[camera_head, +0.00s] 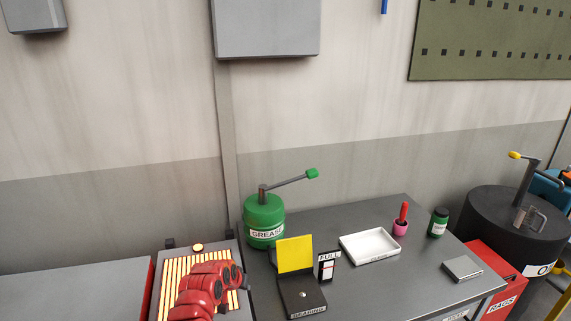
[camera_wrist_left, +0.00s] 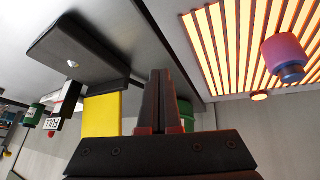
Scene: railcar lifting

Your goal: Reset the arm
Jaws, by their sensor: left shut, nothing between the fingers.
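My red left arm reaches in from the bottom of the head view, over the orange-barred panel (camera_head: 172,285). Its fingertips cannot be made out there. In the left wrist view, my left gripper (camera_wrist_left: 160,80) has its two dark fingers together with nothing between them. The wrist picture is upside down. Near the fingers show the dark bearing box (camera_wrist_left: 75,50) and its yellow plate (camera_wrist_left: 102,112). The barred panel also shows there (camera_wrist_left: 215,50). My right gripper is in neither view.
On the grey bench stand a green grease pump (camera_head: 264,215), the bearing box (camera_head: 300,296) with a raised yellow plate (camera_head: 295,255), a white tray (camera_head: 369,247), a pink cup (camera_head: 400,228), a green jar (camera_head: 438,222) and a grey block (camera_head: 463,268). A black drum (camera_head: 490,212) stands right.

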